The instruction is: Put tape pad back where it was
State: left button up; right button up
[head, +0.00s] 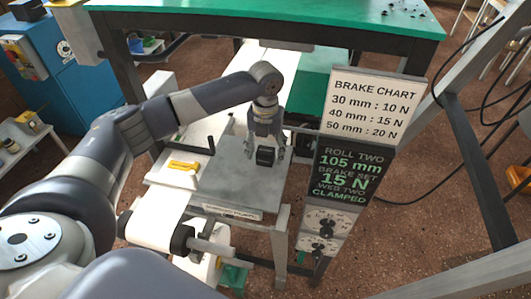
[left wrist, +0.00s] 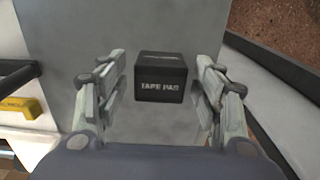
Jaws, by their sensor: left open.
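The tape pad (left wrist: 160,78) is a small black block with "TAPE PAD" lettered on its near face. In the left wrist view it sits between the two open fingers of my left gripper (left wrist: 160,100), with a gap on each side. In the head view the tape pad (head: 266,156) shows at the fingertips of my left gripper (head: 266,150), over the grey metal plate (head: 232,190). The gripper points down. I cannot tell whether the pad rests on the plate. My right gripper is not in view.
A yellow-handled tool (head: 184,165) lies on the white web left of the plate. A dark bar (head: 196,145) crosses there. Signs reading "BRAKE CHART" (head: 375,105) and "ROLL TWO" (head: 350,172) stand close on the right. A green-topped table (head: 250,18) is behind.

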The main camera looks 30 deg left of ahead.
aim_at(266, 150)
pick_arm(q)
notch_tip(266, 150, up, 7)
jog(key=shift+f+b, duration=0.15)
jog(key=shift+b, duration=0.55)
